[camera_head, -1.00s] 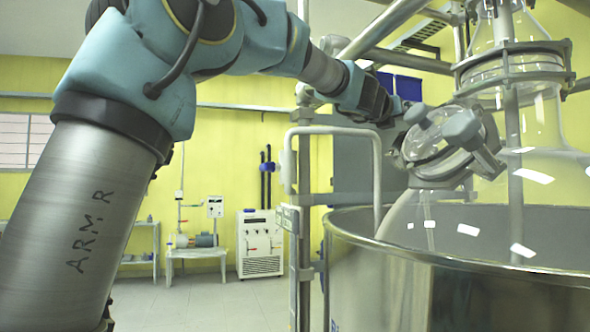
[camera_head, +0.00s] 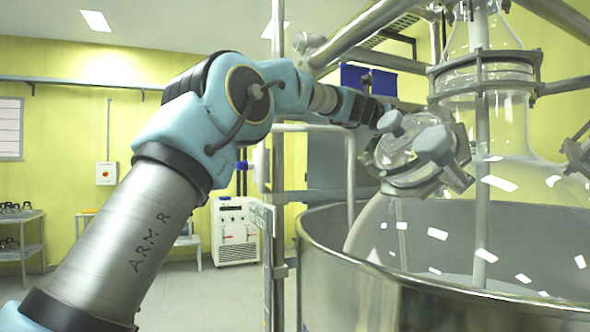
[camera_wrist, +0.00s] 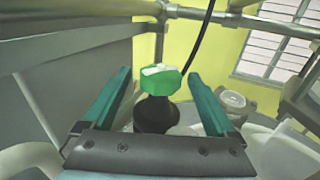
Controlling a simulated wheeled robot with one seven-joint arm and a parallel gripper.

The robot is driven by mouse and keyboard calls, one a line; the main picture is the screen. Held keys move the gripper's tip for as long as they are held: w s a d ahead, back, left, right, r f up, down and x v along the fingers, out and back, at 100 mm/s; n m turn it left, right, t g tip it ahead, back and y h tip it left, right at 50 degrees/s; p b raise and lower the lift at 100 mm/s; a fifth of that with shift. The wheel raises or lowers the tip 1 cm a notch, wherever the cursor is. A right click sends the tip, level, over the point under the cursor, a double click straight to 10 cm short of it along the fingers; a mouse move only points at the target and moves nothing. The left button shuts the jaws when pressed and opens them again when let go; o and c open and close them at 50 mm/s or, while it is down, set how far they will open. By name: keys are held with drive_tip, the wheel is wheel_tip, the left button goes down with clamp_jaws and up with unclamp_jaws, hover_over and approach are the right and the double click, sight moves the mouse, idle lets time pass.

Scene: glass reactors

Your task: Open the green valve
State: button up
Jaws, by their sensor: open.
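The green valve (camera_wrist: 160,82) shows in the wrist view as a green handle with a white patch on top, above a dark rounded body. My gripper (camera_wrist: 157,75) is open, with one teal finger on each side of the green handle. Gaps show between the handle and both fingers, and nothing is held. In the head view my arm reaches behind the clamped glass port of the reactor; the fingers and the green valve cannot be made out there.
A large steel vessel (camera_head: 345,290) surrounds the glass reactor (camera_head: 500,130) at the right. Metal frame pipes (camera_head: 350,180) stand close to my arm. A white cabinet (camera_head: 234,230) and a shelf (camera_head: 30,240) stand at the back. The floor at the left is clear.

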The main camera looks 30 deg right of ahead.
drive_tip(key=m+g, duration=0.1)
drive_tip(key=g, duration=0.1)
drive_tip(key=m+g+p, duration=0.1)
drive_tip(key=g, duration=0.1)
drive_tip(key=shift+w+r+m+h, duration=0.1)
drive_tip(key=shift+w+m+h, duration=0.2)
drive_tip(key=shift+h, duration=0.1)
drive_tip(key=shift+a+g, duration=0.3)
drive_tip(key=shift+a, duration=0.05)
drive_tip(key=a+b, duration=0.7)
drive_tip(key=a, duration=0.3)
drive_tip(key=w+a+f+n+t+y, duration=0.2)
drive_tip(key=a+f+n+t, duration=0.3)
drive_tip(key=a+n, duration=0.4)
drive_tip(key=w+a+f+n+t+y+b, duration=0.1)
drive_tip(key=w+a+f+n+t+y, duration=0.2)
drive_tip(key=n, duration=1.3)
drive_tip(key=a+f+t+y, duration=0.2)
drive_tip(key=a+f, duration=0.3)
drive_tip(key=shift+a+f+t, duration=0.3)
drive_tip(key=shift+a+t, duration=0.1)
